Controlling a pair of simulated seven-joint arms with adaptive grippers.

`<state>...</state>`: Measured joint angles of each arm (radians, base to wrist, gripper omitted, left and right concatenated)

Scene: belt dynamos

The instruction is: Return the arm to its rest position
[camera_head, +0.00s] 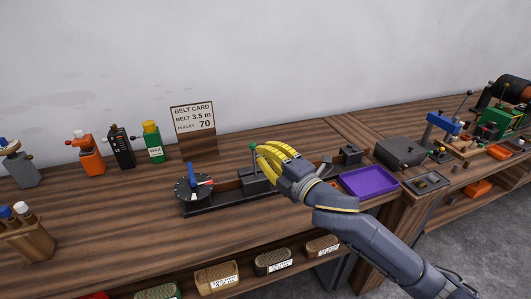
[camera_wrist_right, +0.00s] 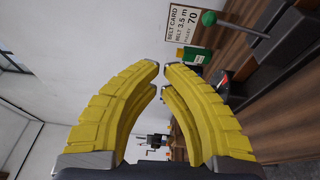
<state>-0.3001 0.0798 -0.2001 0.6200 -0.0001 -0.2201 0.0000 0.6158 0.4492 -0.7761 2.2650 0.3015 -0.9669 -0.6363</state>
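My right arm (camera_head: 385,250) reaches in from the lower right over the bench. Its gripper (camera_head: 262,150) has yellow ribbed fingers and hangs above the long dark fixture, beside a green-knobbed lever (camera_head: 254,148). In the right wrist view the curved fingers (camera_wrist_right: 163,76) bow inward and their tips nearly meet, with nothing held between them. The green knob (camera_wrist_right: 209,18) shows there beyond the right finger, apart from it. My left arm and gripper are not in view.
The fixture carries a black dial (camera_head: 193,188) with a red and blue pointer. A belt card (camera_head: 193,118) stands behind. A purple tray (camera_head: 369,181) lies close to my right wrist. Bottles and tools (camera_head: 88,155) line the back left; a second bench holds machines (camera_head: 500,118).

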